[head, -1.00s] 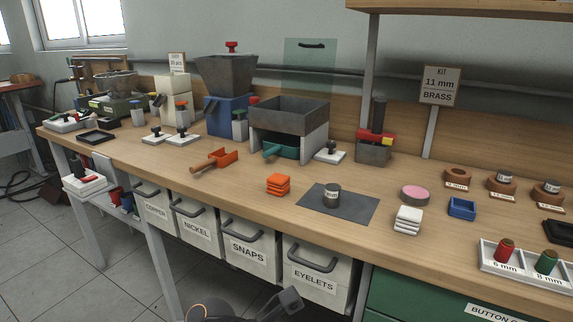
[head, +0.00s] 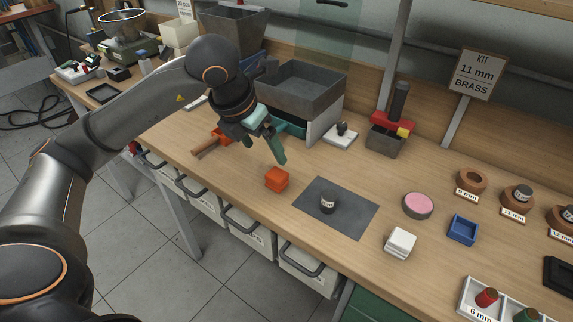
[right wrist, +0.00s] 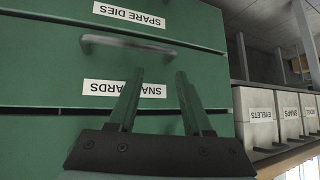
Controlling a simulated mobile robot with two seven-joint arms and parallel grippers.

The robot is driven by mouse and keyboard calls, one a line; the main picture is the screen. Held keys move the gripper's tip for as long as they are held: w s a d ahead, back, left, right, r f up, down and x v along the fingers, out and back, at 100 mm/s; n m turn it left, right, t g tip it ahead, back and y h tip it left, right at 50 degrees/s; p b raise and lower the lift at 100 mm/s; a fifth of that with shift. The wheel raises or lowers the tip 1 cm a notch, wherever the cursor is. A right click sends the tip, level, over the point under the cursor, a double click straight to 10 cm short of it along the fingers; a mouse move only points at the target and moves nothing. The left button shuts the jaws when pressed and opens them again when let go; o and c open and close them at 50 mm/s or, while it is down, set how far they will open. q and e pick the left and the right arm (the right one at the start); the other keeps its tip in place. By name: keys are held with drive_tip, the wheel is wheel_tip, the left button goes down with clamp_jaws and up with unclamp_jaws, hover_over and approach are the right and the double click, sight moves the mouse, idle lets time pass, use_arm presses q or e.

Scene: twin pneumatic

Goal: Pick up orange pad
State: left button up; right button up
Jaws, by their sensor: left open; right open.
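The orange pads (head: 277,179) sit in a small neat stack on the wooden bench, left of the dark grey mat (head: 355,218). My left gripper (head: 276,150) is above and just behind the stack in the head view, fingers pointing down, apart from it and empty. My right gripper (right wrist: 158,80) shows in the right wrist view, open and empty, in front of green drawers (right wrist: 170,65). The pads are not in that view.
A labelled small cylinder (head: 328,203) stands on the mat.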

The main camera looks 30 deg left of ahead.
use_arm(q)
hover_over(276, 173)
drive_tip(key=s, duration=0.3)
drive_tip(key=f, duration=0.5)
drive_tip(key=shift+w+f, duration=0.2)
drive_tip(key=shift+w, duration=0.05)
drive_tip(key=shift+x, duration=3.15)
drive_tip(key=shift+w+r, duration=0.1)
drive_tip(key=shift+c, duration=0.2)
drive_tip(key=c, duration=1.4)
drive_tip(key=shift+r, duration=0.15)
drive_tip(key=shift+r, duration=0.65)
drive_tip(key=s+d+r, duration=0.1)
drive_tip(key=s+r, duration=1)
drive_tip(key=s, duration=0.3)
drive_tip(key=shift+d+r+b, duration=0.25)
drive_tip(key=shift+d+b, duration=0.1)
